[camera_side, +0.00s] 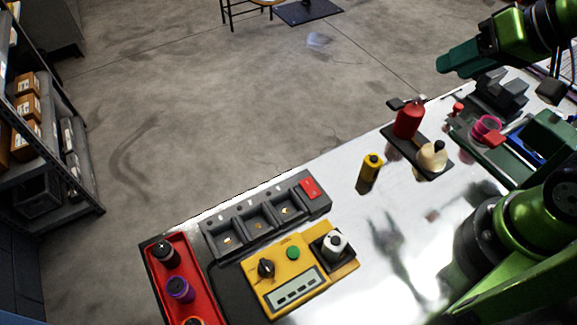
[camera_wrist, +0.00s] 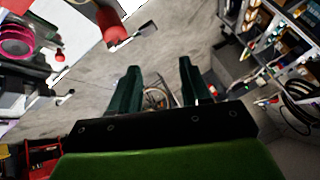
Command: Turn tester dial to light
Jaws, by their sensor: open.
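The yellow tester (camera_side: 284,251) sits at the front of the bench in the side view. Its black dial (camera_side: 266,268) is on the left of its top face, beside a green round button (camera_side: 293,253). A pale display strip (camera_side: 296,289) lies below them. The dial's pointer setting is too small to read. A white and black cylinder (camera_side: 334,243) stands in the dark socket on the tester's right. My gripper (camera_side: 445,64) is high at the upper right, far from the tester. In the wrist view my gripper (camera_wrist: 158,68) has its two dark green fingers apart and nothing between them.
A dark three-bay unit (camera_side: 243,235) with a red patch lies behind the tester. A red tray (camera_side: 187,259) with cylinders is at left. A yellow cylinder (camera_side: 370,168) stands alone. A red bottle (camera_side: 408,121) and cream bottle (camera_side: 432,156) stand farther back. Bare bench lies right of the tester.

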